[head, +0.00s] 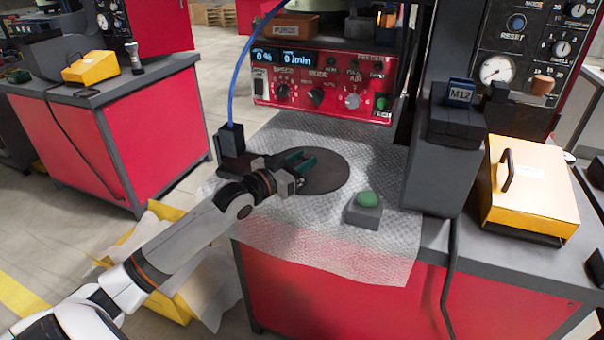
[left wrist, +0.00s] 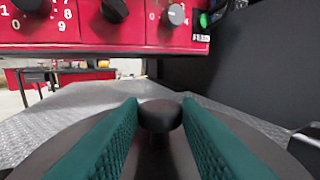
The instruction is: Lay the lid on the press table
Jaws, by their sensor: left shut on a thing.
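The lid (head: 330,176) is a dark round disc, low over the press table (head: 330,300) and looking level. A clear textured sheet (head: 385,245) covers the table top there. I cannot tell whether the lid touches the sheet or hangs just above it. My left gripper (head: 298,164) is shut on the lid's knob. In the left wrist view the dark knob (left wrist: 160,115) sits between the two teal fingers, with the disc (left wrist: 62,138) spreading below them. My right gripper is not in view.
A grey box with a green button (head: 367,200) stands right of the lid. A dark block with a blue hose (head: 231,140) stands at its left. The red control panel (head: 320,82) is behind. A yellow case (head: 530,185) and the M12 block (head: 460,92) are to the right.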

